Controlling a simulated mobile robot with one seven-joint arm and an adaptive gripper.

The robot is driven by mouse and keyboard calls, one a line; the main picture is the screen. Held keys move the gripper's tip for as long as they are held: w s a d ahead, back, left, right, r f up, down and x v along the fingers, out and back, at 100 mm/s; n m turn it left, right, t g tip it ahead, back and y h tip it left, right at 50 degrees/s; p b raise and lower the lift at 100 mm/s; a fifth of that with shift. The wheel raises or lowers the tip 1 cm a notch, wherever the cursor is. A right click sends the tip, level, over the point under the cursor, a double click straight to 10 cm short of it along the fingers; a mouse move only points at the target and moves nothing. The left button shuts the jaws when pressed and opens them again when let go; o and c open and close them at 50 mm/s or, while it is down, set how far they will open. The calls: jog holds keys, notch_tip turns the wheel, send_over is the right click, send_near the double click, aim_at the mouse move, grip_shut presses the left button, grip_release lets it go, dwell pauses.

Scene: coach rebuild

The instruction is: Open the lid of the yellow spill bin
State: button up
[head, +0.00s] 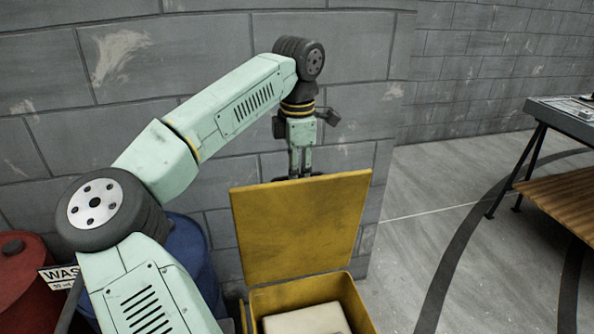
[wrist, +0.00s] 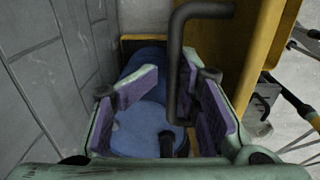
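The yellow spill bin (head: 357,306) stands at the bottom middle of the head view, with a pale block (head: 305,321) inside. Its lid (head: 300,228) is raised, standing nearly upright in front of the grey wall; the lid's edge also shows in the wrist view (wrist: 268,40). A dark bent bar handle (wrist: 176,65) stands out from the lid. My gripper (head: 300,175) is behind the lid's top edge, its fingertips partly hidden there. In the wrist view the purple-padded fingers (wrist: 172,104) are apart, with the handle between them, nearer the right finger and not clasped.
A grey block wall (head: 200,60) is close behind my arm. A blue drum (head: 199,255) and a red drum (head: 28,285) stand left of the bin, partly behind my arm. A workbench (head: 565,117) is at the far right. The floor (head: 420,220) between is clear.

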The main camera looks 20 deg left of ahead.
notch_tip(320, 180, up, 12)
jog(key=shift+s+d+f, duration=0.15)
jog(key=shift+s+d, duration=0.05)
jog(key=shift+s, duration=0.05)
dwell(0.6)
